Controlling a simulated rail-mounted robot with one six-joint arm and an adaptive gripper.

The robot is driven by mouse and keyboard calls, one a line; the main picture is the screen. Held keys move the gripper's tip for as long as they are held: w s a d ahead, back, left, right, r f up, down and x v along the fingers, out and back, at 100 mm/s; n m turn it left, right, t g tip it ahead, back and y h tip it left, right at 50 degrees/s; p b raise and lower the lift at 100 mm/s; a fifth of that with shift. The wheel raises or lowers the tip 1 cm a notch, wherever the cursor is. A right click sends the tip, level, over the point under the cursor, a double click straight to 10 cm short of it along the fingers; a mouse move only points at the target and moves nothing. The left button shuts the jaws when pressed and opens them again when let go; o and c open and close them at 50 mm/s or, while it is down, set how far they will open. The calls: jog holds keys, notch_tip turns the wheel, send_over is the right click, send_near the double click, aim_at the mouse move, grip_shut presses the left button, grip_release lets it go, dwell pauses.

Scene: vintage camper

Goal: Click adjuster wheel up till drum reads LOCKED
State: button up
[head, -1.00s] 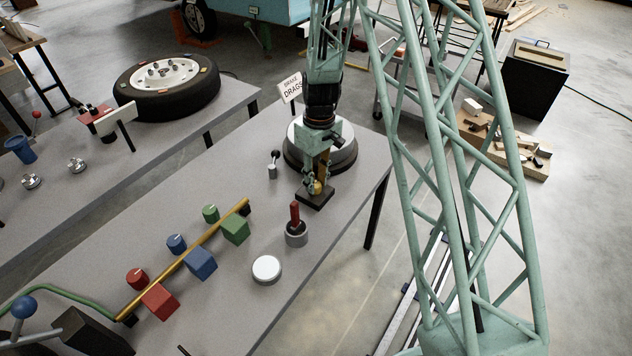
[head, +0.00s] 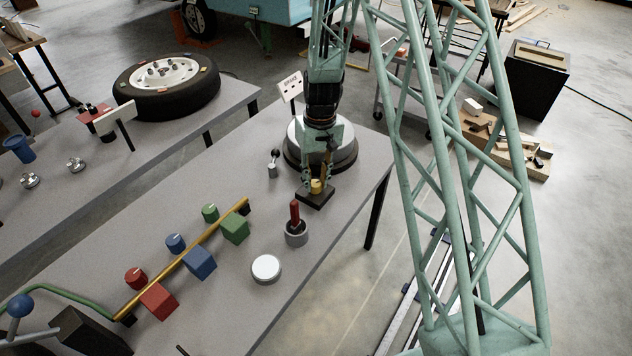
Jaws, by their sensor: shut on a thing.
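The brass-yellow adjuster wheel (head: 316,187) sits on a small dark base (head: 313,200) near the right edge of the grey bench. My gripper (head: 315,184) points down over it and is shut on it, partly hiding it. The round metal drum (head: 346,158) with a dark rim stands just behind, partly hidden by my arm. A small white sign (head: 290,84) stands behind the drum at the back of the bench. Its text is too small to read for certain, and I cannot make out LOCKED.
A white round disc (head: 266,269) lies nearer the front. A yellow bar (head: 190,255) with red, blue and green blocks lies to the left. Bench between them is bare.

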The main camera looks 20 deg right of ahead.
aim_at(317, 183)
jog(key=shift+m, duration=0.6)
jog(key=o, duration=0.8)
jog(key=shift+o, duration=0.2)
jog(key=shift+r, duration=0.2)
notch_tip(317, 183, up, 12)
jog(key=shift+d+f, duration=0.2)
jog(key=shift+d, duration=0.05)
jog(key=shift+r, duration=0.15)
dwell(0.7)
